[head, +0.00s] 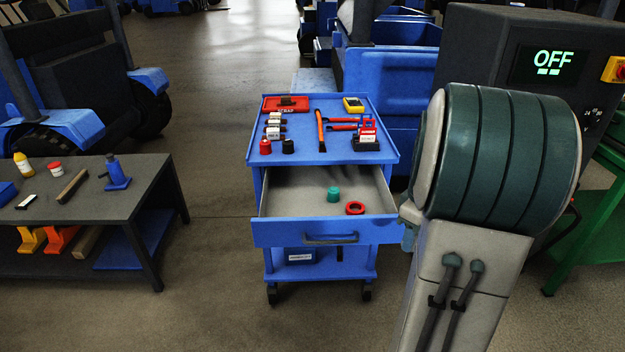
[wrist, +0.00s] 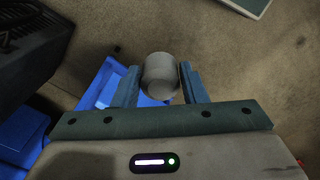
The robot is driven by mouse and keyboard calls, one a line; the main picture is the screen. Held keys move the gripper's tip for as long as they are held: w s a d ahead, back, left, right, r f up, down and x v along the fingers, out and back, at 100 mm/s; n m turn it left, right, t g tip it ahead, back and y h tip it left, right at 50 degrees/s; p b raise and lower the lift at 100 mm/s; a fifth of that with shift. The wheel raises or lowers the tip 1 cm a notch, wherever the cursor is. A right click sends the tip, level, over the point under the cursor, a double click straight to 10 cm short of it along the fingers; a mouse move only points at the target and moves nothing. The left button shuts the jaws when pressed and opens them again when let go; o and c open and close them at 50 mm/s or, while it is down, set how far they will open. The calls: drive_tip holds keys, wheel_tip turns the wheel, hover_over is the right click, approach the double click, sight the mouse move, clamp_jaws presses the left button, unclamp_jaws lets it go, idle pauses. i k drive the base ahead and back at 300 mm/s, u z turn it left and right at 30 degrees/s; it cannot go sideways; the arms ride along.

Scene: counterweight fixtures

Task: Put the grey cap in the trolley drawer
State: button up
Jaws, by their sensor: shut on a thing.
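The grey cap (wrist: 160,76) is between the two fingers of my gripper (wrist: 160,86) in the wrist view, and the gripper is shut on it. Bare floor shows beyond the cap in that view. In the head view my arm hides the cap and most of the gripper, at the right of the trolley. The trolley drawer (head: 289,201) is pulled open at the front of the blue trolley (head: 391,149). A teal cap (head: 334,194) and a red ring (head: 355,208) lie inside it, toward the right. The left part of the drawer is bare.
A dark bench (head: 130,176) with bottles stands at left. A dark machine (head: 480,50) reading OFF stands at right. Floor between bench and trolley is clear.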

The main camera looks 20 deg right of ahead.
sight(314, 199)
drive_tip(key=i, duration=1.1)
drive_tip(key=z, duration=0.05)
